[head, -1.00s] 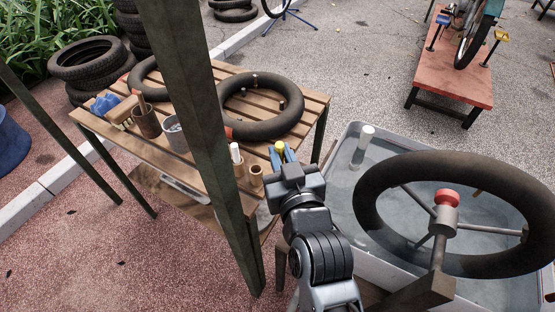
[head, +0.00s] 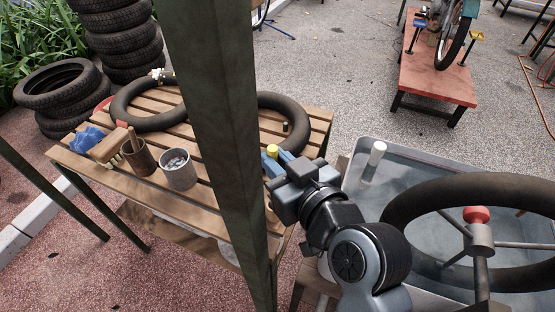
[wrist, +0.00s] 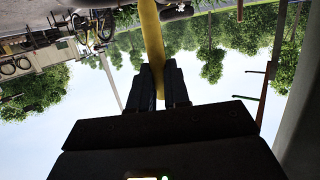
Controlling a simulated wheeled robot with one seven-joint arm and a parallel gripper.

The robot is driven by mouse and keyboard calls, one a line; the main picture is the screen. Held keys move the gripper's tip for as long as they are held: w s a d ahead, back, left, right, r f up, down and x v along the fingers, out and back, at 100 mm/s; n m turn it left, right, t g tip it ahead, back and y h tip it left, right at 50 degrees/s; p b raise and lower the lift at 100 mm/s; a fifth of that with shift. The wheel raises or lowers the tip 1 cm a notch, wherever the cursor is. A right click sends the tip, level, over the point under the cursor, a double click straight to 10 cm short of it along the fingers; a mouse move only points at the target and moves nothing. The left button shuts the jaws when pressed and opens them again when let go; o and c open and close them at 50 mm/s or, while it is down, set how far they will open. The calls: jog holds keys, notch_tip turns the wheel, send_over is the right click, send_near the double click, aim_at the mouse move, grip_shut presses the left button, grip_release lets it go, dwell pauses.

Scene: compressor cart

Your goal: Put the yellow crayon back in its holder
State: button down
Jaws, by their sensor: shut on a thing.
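My gripper (head: 281,157) is shut on the yellow crayon (head: 272,150) over the right end of the slatted wooden table (head: 318,123). The crayon's yellow end shows just beyond the blue fingertips. In the wrist view, the yellow crayon (wrist: 152,35) stands out from between the dark fingers (wrist: 164,85), slightly tilted. The crayon's holder cannot be made out now. The green post (head: 222,150) and my arm cover that part of the table.
The post stands close on the gripper's left. A metal cup (head: 178,170), a brown cup (head: 140,158), a brush (head: 108,147) and black inner tubes (head: 150,122) are on the table. A water tub (head: 365,160) with a white cylinder (head: 377,150) and a wheel ring (head: 430,195) are at right.

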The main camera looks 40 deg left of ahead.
jog(key=shift+f+b, duration=2.75)
jog(key=shift+f, duration=0.2)
jog(key=shift+f+b, duration=3)
jog(key=shift+f, duration=0.05)
jog(key=c, duration=1)
grip_release()
jog(key=shift+d, duration=0.1)
jog(key=shift+v, duration=3.9)
